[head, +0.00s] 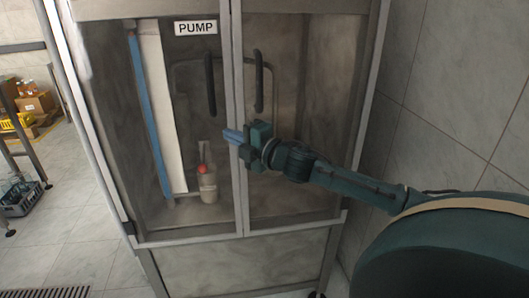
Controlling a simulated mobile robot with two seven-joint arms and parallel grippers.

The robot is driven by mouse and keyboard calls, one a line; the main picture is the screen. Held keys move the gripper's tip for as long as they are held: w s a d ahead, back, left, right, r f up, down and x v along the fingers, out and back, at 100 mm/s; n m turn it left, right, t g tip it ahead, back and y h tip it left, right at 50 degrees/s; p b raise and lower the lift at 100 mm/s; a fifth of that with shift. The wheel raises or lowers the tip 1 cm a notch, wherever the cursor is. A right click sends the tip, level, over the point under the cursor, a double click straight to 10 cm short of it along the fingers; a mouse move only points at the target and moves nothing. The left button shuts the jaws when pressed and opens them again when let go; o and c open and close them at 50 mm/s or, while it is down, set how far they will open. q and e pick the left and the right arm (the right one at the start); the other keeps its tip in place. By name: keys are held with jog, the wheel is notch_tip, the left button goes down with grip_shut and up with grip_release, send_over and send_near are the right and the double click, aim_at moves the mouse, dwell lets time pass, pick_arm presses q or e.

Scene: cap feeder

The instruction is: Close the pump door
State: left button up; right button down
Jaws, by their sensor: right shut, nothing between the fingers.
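The pump cabinet stands ahead in the head view, with two see-through doors that meet at a middle upright. The left door (217,110) carries a white PUMP label (197,27) and a black handle (210,85). The right door (300,180) has its own black handle (259,82). Both doors look flush or nearly flush with the frame; I cannot tell if a small gap is left. My right gripper (232,136) is shut and empty, with its blue fingers in front of the middle upright, below the handles. I cannot tell if it touches the door. My left gripper is out of view.
Behind the left door are a bottle with a red cap (207,186), a white panel (162,100) and a blue post (148,115). A tiled wall (470,90) stands close on the right. Boxes (36,101) and a crate (22,194) are at far left. The floor at left is mostly clear.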

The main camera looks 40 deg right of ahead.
jog(key=s+d+b, duration=0.1)
jog(key=s+d, duration=0.1)
jog(key=s, duration=0.6)
jog(key=shift+s+d+f, duration=0.15)
jog(key=shift+d+f, duration=0.05)
jog(key=shift+f, duration=0.05)
jog(key=s+a+f+m+g+h, duration=0.1)
jog(key=s+a+f+m, duration=0.15)
jog(key=f, duration=0.45)
jog(key=s+a+f+m+g, duration=0.1)
jog(key=s+f+m+g, duration=0.2)
jog(key=f, duration=0.4)
jog(key=s+a+f+m+h, duration=0.1)
jog(key=s+a+f+m, duration=0.2)
jog(key=f, duration=0.5)
jog(key=s+a+f+m+g+y, duration=0.1)
jog(key=s+a+f+m, duration=0.3)
jog(key=a, duration=0.5)
jog(key=s+a+f+m+g+y+p, duration=0.1)
jog(key=s+a+f+m, duration=0.3)
jog(key=a, duration=0.4)
jog(key=shift+s+a+f+g, duration=0.35)
jog(key=shift+s+f+g, duration=0.1)
jog(key=shift+f+g, duration=0.2)
jog(key=shift+m, duration=0.25)
